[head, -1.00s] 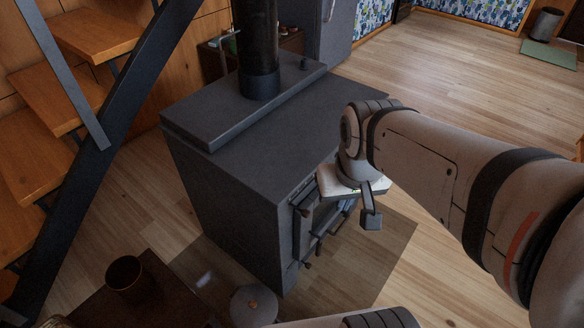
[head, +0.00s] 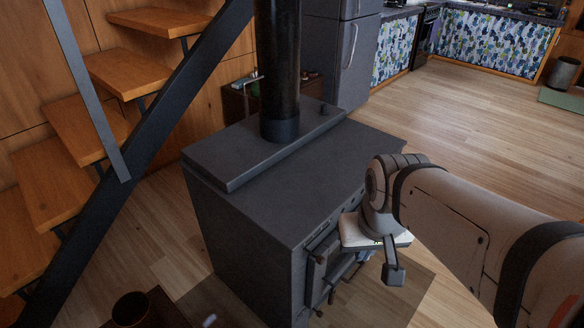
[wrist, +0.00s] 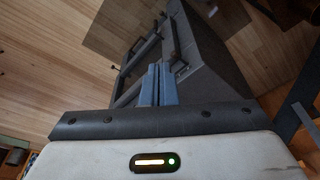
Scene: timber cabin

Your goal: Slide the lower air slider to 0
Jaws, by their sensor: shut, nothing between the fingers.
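The dark grey wood stove (head: 250,240) stands in the middle of the head view, its front facing right. The stove door (head: 328,262) and dark handles on the front show partly; my arm covers some of that side. I cannot single out the lower air slider in either view. My gripper (wrist: 160,72) is shut and empty, its two blue-grey fingers together in the wrist view. They point toward the stove front (wrist: 145,58), overlapping it in the picture; I cannot tell whether they touch it.
A black flue pipe (head: 278,70) rises from the stove top. Wooden stairs with a dark metal stringer (head: 150,135) stand at left. A dark cup (head: 131,309) is at the bottom left.

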